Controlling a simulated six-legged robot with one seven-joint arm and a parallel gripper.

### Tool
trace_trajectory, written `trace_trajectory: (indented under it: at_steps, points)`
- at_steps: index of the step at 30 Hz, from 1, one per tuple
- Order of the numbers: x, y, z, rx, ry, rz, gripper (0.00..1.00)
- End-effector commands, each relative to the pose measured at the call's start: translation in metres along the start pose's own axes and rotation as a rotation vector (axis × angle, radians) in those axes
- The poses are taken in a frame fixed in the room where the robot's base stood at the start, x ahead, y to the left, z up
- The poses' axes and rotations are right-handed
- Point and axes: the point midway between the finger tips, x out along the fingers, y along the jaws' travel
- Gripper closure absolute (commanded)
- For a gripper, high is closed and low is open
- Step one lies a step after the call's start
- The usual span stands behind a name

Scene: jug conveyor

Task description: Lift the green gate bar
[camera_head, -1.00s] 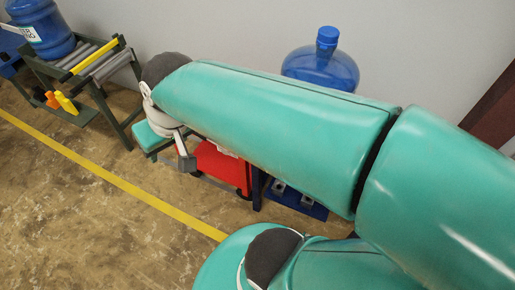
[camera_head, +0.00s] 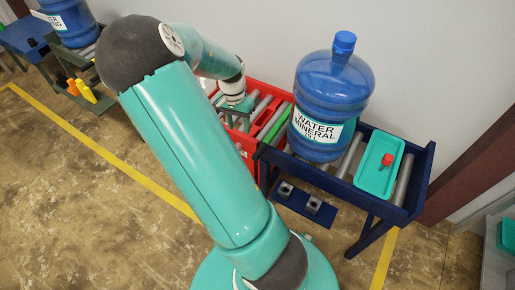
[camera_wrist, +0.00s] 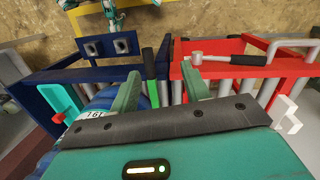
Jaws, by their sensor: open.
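The green gate bar (camera_head: 278,123) lies at the junction of the red conveyor (camera_head: 254,84) and the blue conveyor (camera_head: 428,160), just left of the big blue water jug (camera_head: 333,90). In the wrist view, the green bar (camera_wrist: 152,92) shows between my fingers, with a dark upright piece at its far end. My gripper (camera_wrist: 160,72) is open above this junction, one finger over the blue side and one over the red side. I cannot tell how far it is above the bar. In the head view my forearm partly hides the red conveyor.
A green tray (camera_head: 379,170) with a red-topped item sits on the blue conveyor. A lever with a black grip (camera_wrist: 248,60) lies on the red frame, close to my right finger. Another jug (camera_head: 68,20) stands at the far left.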

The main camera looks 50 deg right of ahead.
Motion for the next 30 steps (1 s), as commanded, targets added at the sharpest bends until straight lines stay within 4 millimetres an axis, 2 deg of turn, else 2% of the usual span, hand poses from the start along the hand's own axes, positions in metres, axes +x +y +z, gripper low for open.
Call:
trace_trajectory:
  at_steps: [1,3,7,11,14,30]
  points:
    - [0.008,0.008,-0.014,0.039,0.015,0.033,0.53]
    - [0.014,0.016,-0.028,0.08,0.034,0.06,0.53]
    - [0.019,0.024,-0.042,0.12,0.055,0.087,0.53]
    - [0.026,0.026,-0.044,0.128,0.059,0.092,0.53]
    - [0.038,0.027,-0.044,0.126,0.057,0.093,0.53]
    - [0.139,0.036,-0.049,0.124,0.057,0.093,0.53]
